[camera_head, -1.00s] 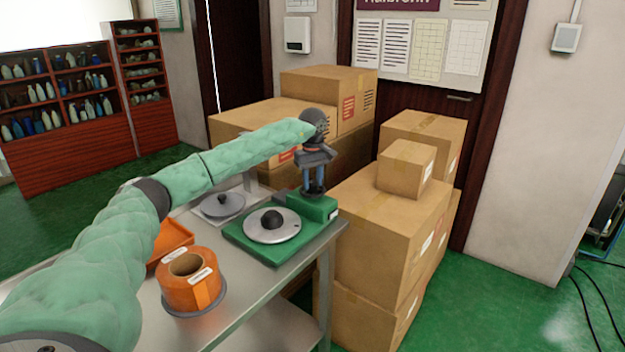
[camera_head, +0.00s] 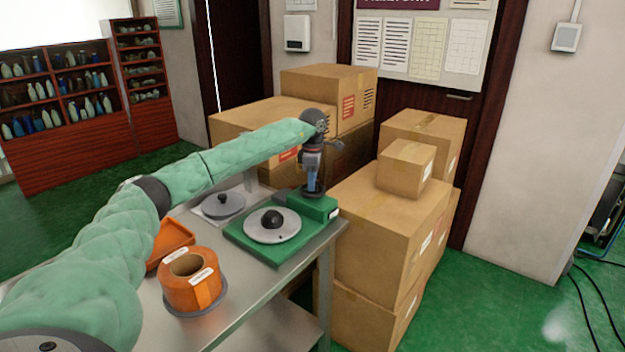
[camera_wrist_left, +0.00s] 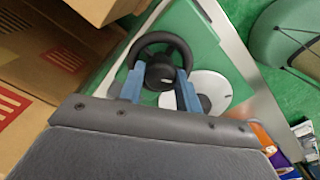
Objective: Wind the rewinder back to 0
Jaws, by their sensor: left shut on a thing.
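The rewinder appears to be the green device (camera_head: 266,243) at the table's far right corner. It carries a silver disc (camera_head: 285,230) with a black knob, and a raised green block with a small white label. A black handwheel (camera_wrist_left: 186,46) with a dark hub shows in the left wrist view. My left gripper (camera_head: 313,190) points down over the raised block. Its two blue fingers (camera_wrist_left: 161,88) are shut on the handwheel's hub, one on each side. The gripper mostly hides the wheel in the head view. No counter reading is legible. My right gripper is not in view.
On the metal table (camera_head: 250,291) stand an orange roll (camera_head: 178,293) on a grey disc, an orange tray (camera_head: 172,238) and a grey lidded pan or disc (camera_head: 224,205). Cardboard boxes (camera_head: 385,235) are stacked close to the table's right and back.

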